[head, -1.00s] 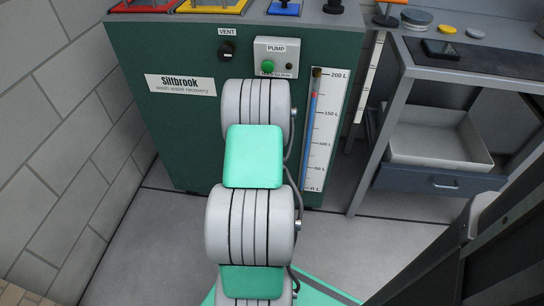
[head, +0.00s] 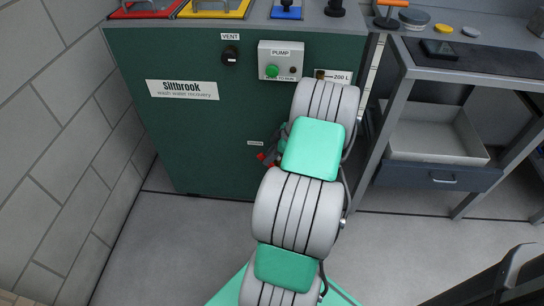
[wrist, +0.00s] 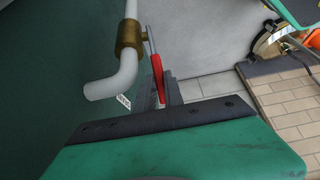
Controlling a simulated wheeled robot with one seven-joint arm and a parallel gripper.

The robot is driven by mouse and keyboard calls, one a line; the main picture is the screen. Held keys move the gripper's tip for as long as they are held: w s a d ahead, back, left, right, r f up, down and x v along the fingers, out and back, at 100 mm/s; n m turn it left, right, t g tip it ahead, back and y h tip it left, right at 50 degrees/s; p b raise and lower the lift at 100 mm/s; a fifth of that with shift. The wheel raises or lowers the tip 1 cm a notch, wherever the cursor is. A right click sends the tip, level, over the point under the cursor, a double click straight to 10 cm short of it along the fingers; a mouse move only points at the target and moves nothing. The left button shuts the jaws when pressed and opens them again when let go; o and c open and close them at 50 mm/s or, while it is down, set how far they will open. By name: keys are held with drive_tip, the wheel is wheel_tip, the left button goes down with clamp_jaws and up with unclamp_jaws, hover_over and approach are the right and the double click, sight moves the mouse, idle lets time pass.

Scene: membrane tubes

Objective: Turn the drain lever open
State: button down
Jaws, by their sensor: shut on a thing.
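The drain lever has a red handle (wrist: 157,75) on a thin metal stem beside a brass valve (wrist: 130,38) on a white pipe (wrist: 103,87) in the wrist view. My gripper (wrist: 167,92) is shut on the red handle, whose lower end lies between the grey fingers. In the head view a bit of red, the drain lever (head: 262,158), shows low on the green cabinet, beside my arm and below a small white label (head: 256,143). My arm hides most of the gripper and the valve there.
The green cabinet (head: 190,130) carries a vent knob (head: 231,56) and a pump box (head: 281,61). A grey bench with a tray (head: 437,150) stands at right. The floor left of my arm is clear.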

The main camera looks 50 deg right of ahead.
drive_tip(key=c, duration=1.4)
unclamp_jaws()
drive_tip(key=shift+c, duration=0.2)
drive_tip(key=p+v, duration=0.2)
drive_tip(key=v, duration=0.5)
drive_tip(key=shift+s+d+r, duration=0.15)
drive_tip(key=shift+s+r, duration=0.1)
drive_tip(key=shift+r, duration=0.05)
drive_tip(key=shift+c, duration=0.5)
